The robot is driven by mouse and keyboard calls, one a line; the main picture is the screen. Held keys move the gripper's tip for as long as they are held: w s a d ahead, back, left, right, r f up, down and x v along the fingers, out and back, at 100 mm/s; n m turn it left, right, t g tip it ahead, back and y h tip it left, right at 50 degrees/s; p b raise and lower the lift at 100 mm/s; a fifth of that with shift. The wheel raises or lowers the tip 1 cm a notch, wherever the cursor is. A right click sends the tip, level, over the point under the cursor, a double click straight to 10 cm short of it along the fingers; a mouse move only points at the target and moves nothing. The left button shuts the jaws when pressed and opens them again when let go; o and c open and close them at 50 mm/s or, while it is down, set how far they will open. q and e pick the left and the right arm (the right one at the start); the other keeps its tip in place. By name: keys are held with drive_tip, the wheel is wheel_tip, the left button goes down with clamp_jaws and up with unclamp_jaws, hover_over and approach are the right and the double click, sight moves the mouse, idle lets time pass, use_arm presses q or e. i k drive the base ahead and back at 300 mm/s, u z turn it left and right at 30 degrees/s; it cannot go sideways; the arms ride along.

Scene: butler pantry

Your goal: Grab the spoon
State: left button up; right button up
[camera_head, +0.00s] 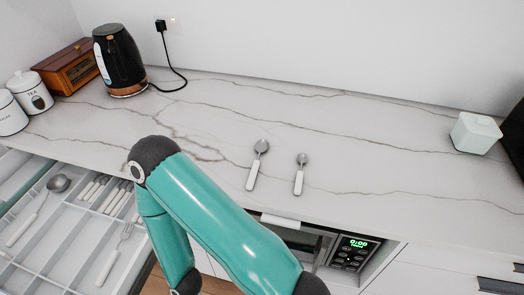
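Two spoons with white handles lie side by side on the marble counter (350,135), near its front edge. The left spoon (257,165) is larger and tilts slightly, its bowl towards the wall. The right spoon (300,174) is smaller, its bowl also towards the wall. A ladle-like spoon (57,184) with a pale handle lies in the open drawer at lower left. Neither of my grippers is in view. A teal arm link of mine crosses the lower middle in front of the counter, apart from the two spoons in the picture.
The open drawer (60,243) holds several utensils, including a fork (116,254). A black kettle (120,62), a wooden box (70,66) and white canisters (30,92) stand at the left. A microwave (352,252) sits below.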

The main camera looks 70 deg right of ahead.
sight(262, 145)
drive_tip(key=k, duration=1.25)
drive_tip(key=z, duration=0.3)
drive_tip(key=i, duration=0.45)
drive_tip(key=z, duration=0.15)
